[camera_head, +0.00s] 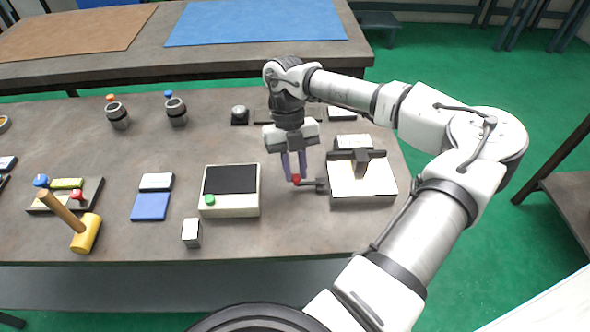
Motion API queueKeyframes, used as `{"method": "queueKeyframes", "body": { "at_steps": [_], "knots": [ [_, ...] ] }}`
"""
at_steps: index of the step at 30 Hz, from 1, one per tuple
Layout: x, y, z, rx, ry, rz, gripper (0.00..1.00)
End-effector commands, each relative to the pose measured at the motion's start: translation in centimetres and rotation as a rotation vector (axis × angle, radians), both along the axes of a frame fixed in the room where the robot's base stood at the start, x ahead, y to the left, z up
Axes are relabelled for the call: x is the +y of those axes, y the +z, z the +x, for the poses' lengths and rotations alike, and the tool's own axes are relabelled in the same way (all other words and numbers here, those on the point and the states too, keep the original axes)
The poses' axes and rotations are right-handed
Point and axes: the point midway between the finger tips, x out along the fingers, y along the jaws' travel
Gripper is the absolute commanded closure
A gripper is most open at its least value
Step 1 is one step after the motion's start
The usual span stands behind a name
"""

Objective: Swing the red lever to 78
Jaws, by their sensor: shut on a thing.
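The red lever tip (297,179) shows between the fingertips of my gripper (295,174). My gripper points down and is shut on the red lever. A dark arm runs from the lever to the right, to the left side of the indexing chuck (345,191). The chuck is a pale, flat-topped box with a dark upright part and bar on top, at the right of the table. The scale and its numbers are too small to read from here.
A white box with a dark screen and green button (209,200) stands left of my gripper. A small metal block (191,233) sits in front of it. Two dark jars (117,115) stand at the back.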

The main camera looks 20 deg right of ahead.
Motion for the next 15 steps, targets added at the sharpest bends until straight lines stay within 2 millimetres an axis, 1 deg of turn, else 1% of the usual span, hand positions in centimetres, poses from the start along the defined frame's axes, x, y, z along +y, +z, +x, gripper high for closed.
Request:
{"method": "queueKeyframes", "body": {
  "at_steps": [11, 12, 15],
  "knots": [
    [-0.01, 0.08, 0.09, -0.002, -0.004, 0.0, 1.0],
    [-0.01, 0.09, 0.08, -0.002, -0.004, 0.0, 0.77],
    [0.0, 0.07, 0.07, -0.002, -0.004, -0.001, 0.63]
  ]
}}
